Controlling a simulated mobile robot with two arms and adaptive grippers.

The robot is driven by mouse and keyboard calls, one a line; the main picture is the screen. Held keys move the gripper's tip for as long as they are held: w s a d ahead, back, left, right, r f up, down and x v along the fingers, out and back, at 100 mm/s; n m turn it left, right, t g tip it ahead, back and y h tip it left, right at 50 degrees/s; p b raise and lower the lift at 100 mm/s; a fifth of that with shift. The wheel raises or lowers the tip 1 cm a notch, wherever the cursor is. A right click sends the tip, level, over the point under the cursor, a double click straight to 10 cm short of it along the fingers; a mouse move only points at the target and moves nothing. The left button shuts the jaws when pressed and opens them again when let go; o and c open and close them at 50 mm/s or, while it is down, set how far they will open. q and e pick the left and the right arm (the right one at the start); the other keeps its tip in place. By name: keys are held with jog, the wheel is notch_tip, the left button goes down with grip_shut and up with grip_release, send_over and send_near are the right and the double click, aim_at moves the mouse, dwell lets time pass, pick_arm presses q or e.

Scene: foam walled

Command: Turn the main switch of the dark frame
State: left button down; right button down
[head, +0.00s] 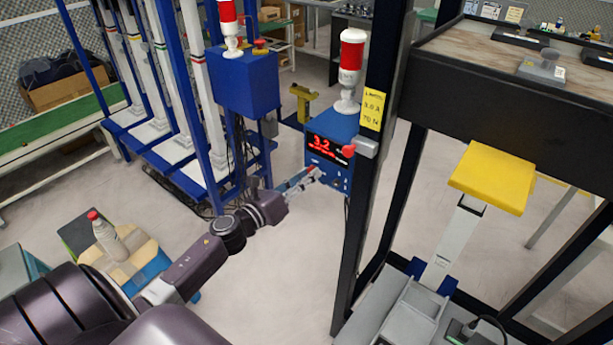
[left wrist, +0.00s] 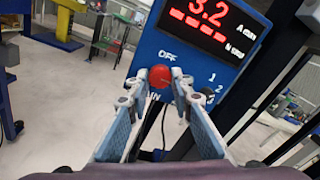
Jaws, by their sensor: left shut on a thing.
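The dark frame (head: 378,110) stands right of centre in the head view, with a blue control box (head: 318,138) on its left post. The box has a lit red display reading 3.2, which also shows in the left wrist view (left wrist: 208,20). Below the display, the main switch is a round red knob (left wrist: 160,77) with OFF above it and 1 and 2 to its right; lettering below it is partly hidden. My left gripper (head: 313,172) reaches the box front. Its fingertips (left wrist: 160,84) are shut on the knob, one on each side. My right gripper is out of view.
A red and white beacon (head: 351,65) stands on the box. A red button (head: 348,151) sits by the post. A second blue box (head: 243,82) with a beacon stands to the left on a blue rack. A yellow plate (head: 492,178) is at right. Floor below the box is clear.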

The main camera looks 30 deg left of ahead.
pick_arm(q)
jog(key=shift+n, duration=0.4)
jog(key=shift+d+n+t+y+p, duration=0.1)
jog(key=shift+n+t+y+p, duration=0.3)
jog(key=shift+n, duration=4)
jog(key=shift+d+n+t+y+p, duration=0.1)
jog(key=shift+n+p, duration=0.6)
jog(key=shift+n, duration=4)
jog(key=c, duration=1.7)
grip_release()
jog(key=shift+a, duration=0.1)
